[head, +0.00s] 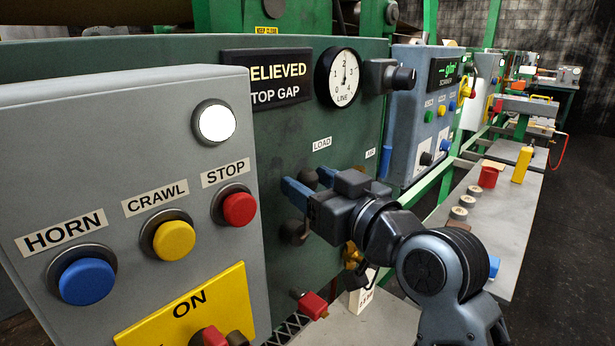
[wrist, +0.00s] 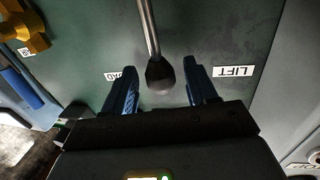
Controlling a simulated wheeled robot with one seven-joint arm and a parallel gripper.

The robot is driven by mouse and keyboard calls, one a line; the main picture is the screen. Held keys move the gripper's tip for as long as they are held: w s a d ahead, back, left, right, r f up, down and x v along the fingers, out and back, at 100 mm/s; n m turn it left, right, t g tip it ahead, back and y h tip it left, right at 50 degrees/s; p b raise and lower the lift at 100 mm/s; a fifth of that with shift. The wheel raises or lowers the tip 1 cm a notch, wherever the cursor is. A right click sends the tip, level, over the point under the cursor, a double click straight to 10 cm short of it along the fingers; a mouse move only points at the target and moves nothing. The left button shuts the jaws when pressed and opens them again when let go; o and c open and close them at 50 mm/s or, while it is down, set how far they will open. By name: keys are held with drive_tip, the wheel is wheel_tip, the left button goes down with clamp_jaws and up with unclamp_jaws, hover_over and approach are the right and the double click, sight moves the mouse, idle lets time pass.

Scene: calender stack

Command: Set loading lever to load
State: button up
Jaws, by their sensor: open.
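The loading lever shows in the wrist view as a metal rod (wrist: 148,28) ending in a dark round knob (wrist: 160,75). The knob is between the two blue fingers of my open gripper (wrist: 160,68), with a gap on each side. The knob stands between an upside-down LIFT label (wrist: 233,71) on the right and a LOAD label (wrist: 115,76) on the left, partly covered by a finger. In the head view my gripper (head: 304,180) is at the green panel below the LOAD label (head: 322,143); the lever is mostly hidden there.
A grey button box (head: 125,110) stands close on the left. A gauge (head: 343,77) is above my gripper. A brass fitting (wrist: 24,30) and blue handle (wrist: 22,88) are at the wrist view's left. A bench (head: 505,225) runs along the right.

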drive_tip(key=shift+w+a, duration=0.4)
drive_tip(key=shift+w, duration=0.05)
clamp_jaws()
idle(0.3)
